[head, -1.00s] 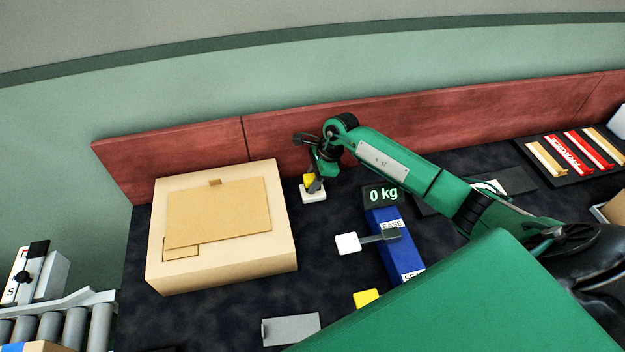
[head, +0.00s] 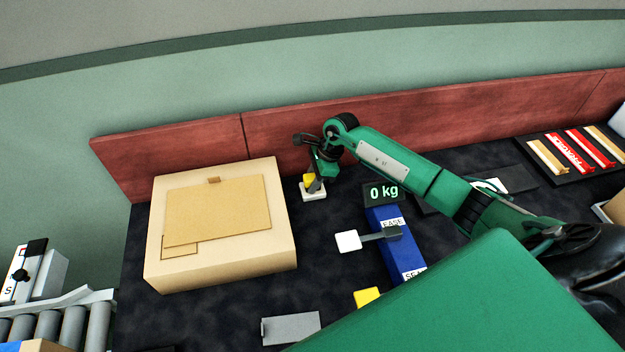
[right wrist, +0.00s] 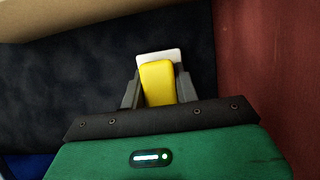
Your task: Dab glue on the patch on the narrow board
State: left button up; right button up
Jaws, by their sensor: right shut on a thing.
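My right gripper (head: 315,184) is shut on a yellow block (head: 308,180) with a white square base (head: 314,195), low over the dark table by the red back wall. In the right wrist view the yellow block (right wrist: 157,82) sits between the two fingers, and the white base (right wrist: 174,55) shows beyond it. A large tan box (head: 222,275) stands to the left with a flat tan sheet (head: 218,210) on top. A small outlined square (head: 180,252) shows at the sheet's lower left corner. I cannot tell which piece is the narrow board. My left gripper is out of view.
A yellow piece (head: 367,297) and grey plate (head: 291,328) lie in front. Bare table separates box and gripper.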

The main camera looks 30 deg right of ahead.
aim_at(305, 178)
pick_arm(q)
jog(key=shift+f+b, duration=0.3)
pick_arm(e)
jog(key=shift+f, duration=0.1)
dwell(1.2)
